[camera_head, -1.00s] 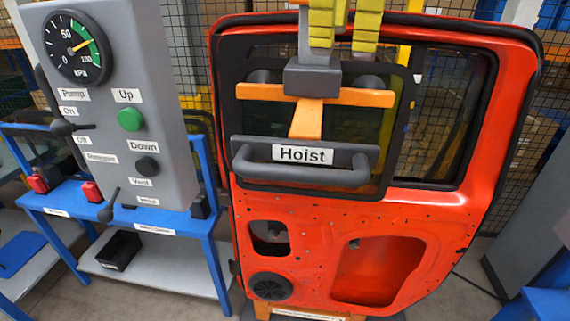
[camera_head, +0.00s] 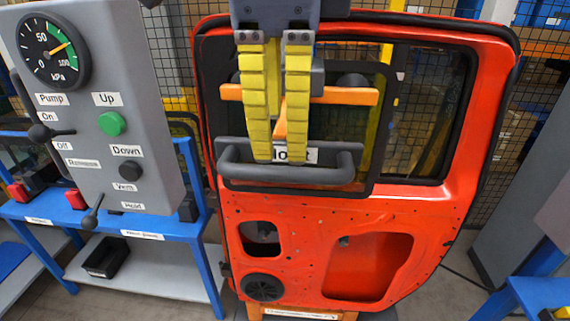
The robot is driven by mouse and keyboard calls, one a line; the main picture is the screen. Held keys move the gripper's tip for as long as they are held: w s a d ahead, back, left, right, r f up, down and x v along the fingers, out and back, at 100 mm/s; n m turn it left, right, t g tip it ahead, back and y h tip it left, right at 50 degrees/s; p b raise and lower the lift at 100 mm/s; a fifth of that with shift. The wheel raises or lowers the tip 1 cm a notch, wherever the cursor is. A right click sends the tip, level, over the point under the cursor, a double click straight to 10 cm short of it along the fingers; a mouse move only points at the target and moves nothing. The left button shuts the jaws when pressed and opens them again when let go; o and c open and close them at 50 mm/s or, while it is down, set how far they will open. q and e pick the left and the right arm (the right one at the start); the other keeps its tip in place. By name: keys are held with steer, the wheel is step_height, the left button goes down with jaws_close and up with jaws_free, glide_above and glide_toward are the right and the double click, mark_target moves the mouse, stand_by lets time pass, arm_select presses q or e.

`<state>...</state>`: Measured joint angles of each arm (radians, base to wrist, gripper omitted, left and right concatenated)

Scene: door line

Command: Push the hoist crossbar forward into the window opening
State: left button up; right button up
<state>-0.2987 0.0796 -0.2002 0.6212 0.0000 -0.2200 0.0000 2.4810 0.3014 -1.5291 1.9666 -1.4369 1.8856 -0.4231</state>
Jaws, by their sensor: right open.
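The hoist has an orange crossbar (camera_head: 345,96) with dark round pads behind its ends. Below it is a grey handle bar (camera_head: 338,174) with a "Hoist" label, partly hidden. The hoist stands in front of the window opening of the red door (camera_head: 455,150). A dark-framed, greenish pane (camera_head: 340,125) shows behind the crossbar. My right gripper (camera_head: 280,155) reaches down from the top with two yellow fingers, open and apart. The fingers cover the middle of the crossbar and end at the label. I cannot tell whether they touch the hoist. My left gripper is not in view.
A grey control panel (camera_head: 75,120) with a gauge, green button and levers stands left on a blue-framed bench (camera_head: 165,224). A black bin (camera_head: 106,256) sits on its lower shelf. A blue-topped stand (camera_head: 540,295) is at lower right. Wire mesh closes the back.

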mark_target(285, 168)
steer(key=shift+w+f, duration=0.2)
steer(key=shift+f, duration=0.85)
steer(key=shift+w+f, duration=0.2)
steer(key=shift+f, duration=0.8)
steer(key=shift+w+f, duration=0.2)
steer(key=shift+f, duration=0.85)
steer(key=shift+c, duration=0.6)
jaws_close()
